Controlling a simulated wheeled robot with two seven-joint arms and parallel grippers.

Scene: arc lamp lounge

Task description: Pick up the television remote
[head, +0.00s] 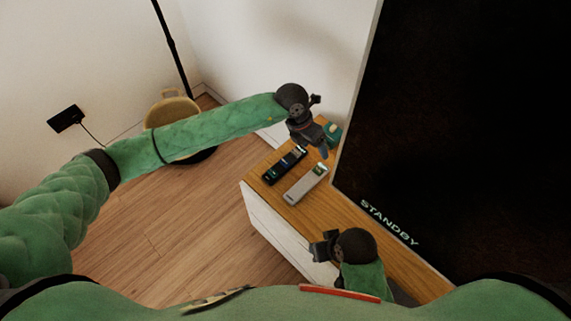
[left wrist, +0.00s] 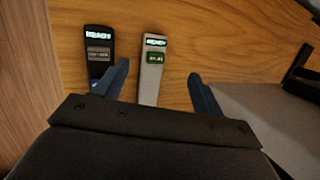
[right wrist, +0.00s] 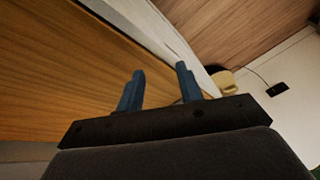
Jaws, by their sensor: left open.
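Two slim handsets lie side by side on the wooden cabinet top: a black one (head: 284,165) and a silver-grey one (head: 306,184). In the left wrist view the black handset (left wrist: 98,52) has a bright lit strip and a grey label. The silver handset (left wrist: 151,75) has a lit strip and a small green display. My left gripper (head: 320,147) is open and empty above the cabinet. In its wrist view the fingers (left wrist: 158,75) appear either side of the silver handset, not gripping it. My right gripper (head: 318,247) is open and empty near the cabinet's front edge.
A large dark television (head: 465,120) reading STANDBY stands along the right of the cabinet (head: 275,200). A small green object (head: 333,132) sits behind my left gripper. A lamp pole (head: 172,45) and a yellowish round item (head: 172,110) stand at the back. The floor to the left is clear.

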